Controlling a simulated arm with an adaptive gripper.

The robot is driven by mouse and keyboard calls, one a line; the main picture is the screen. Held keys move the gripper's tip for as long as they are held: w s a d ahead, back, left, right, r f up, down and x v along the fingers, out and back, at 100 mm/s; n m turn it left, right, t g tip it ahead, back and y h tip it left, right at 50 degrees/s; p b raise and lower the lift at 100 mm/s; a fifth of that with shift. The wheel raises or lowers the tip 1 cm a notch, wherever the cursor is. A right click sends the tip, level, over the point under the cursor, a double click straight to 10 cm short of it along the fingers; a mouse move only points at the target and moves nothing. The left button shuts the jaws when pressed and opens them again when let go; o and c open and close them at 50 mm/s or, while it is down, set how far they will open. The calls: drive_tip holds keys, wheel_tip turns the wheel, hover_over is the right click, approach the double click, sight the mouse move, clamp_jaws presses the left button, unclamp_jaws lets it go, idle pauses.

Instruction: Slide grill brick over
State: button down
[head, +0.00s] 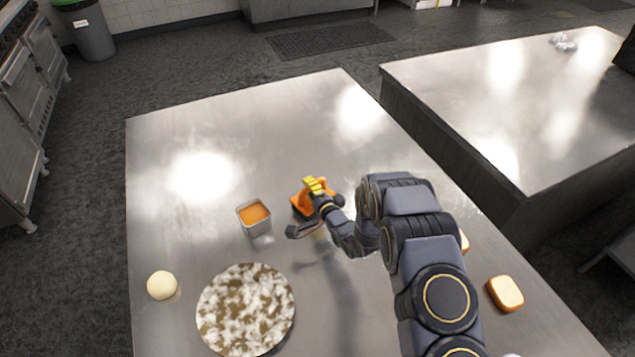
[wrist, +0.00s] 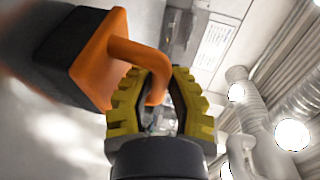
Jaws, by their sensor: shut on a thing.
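The grill brick is an orange block with a dark base and a looped orange handle. In the head view the grill brick (head: 299,204) is on the steel table, partly hidden by my gripper (head: 316,186). In the wrist view the grill brick (wrist: 92,60) fills the upper left, its dark base facing the grey table surface. My gripper (wrist: 158,100), with yellow ridged fingers, is shut on the handle, one finger on each side of it. Whether the base touches the table all round is hard to tell.
A small metal container of orange sauce (head: 254,216) stands left of the brick. A brown-and-white round plate (head: 246,310) and a pale ball (head: 162,286) are nearer the front. A bread slice (head: 505,294) lies at right. The table's far part (head: 270,120) is clear.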

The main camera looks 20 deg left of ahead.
drive_tip(key=shift+s+a, duration=0.1)
drive_tip(key=shift+s, duration=0.1)
drive_tip(key=c, duration=1)
unclamp_jaws()
drive_tip(key=shift+c, duration=0.2)
drive_tip(key=v, duration=1.2)
